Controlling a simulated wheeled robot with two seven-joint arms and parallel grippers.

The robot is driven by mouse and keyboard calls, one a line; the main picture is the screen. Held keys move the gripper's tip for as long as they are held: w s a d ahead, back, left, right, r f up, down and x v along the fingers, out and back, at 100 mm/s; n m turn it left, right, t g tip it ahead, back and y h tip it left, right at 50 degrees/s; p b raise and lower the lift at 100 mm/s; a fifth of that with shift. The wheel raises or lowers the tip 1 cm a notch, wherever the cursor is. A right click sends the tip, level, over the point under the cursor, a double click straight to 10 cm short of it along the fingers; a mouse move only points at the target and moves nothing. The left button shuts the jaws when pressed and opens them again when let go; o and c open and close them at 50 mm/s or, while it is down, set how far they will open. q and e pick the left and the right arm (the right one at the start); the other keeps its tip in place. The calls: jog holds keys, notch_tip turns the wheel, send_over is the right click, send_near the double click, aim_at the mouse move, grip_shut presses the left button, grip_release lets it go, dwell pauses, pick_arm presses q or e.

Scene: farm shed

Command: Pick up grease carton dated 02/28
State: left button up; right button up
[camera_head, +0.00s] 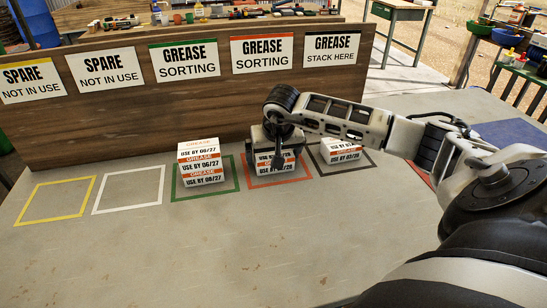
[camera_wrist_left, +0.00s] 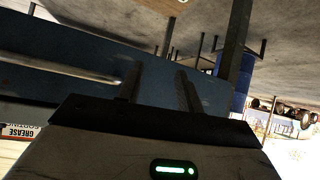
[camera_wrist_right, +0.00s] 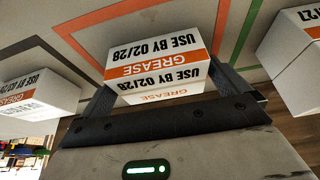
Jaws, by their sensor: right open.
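The grease carton dated 02/28 (camera_wrist_right: 155,62) is white with orange bands, and its date is readable in the right wrist view. In the head view the carton (camera_head: 274,170) sits in the red-outlined square, partly hidden by my right gripper (camera_head: 277,150). That gripper is open above it, pointing down. In the right wrist view its fingers (camera_wrist_right: 170,85) stand on either side of the carton's near part; I cannot tell if they touch it. My left gripper (camera_wrist_left: 158,85) shows only in its own wrist view, with fingers apart and nothing between them.
Stacked cartons (camera_head: 201,165) stand in the green square to the left. Another carton (camera_head: 341,152) sits in the black square to the right, close to my right arm. Yellow (camera_head: 55,200) and white (camera_head: 128,190) squares are empty. A wooden sign board (camera_head: 120,110) stands behind.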

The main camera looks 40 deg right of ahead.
jog(key=c, duration=0.9)
jog(key=shift+o, duration=0.2)
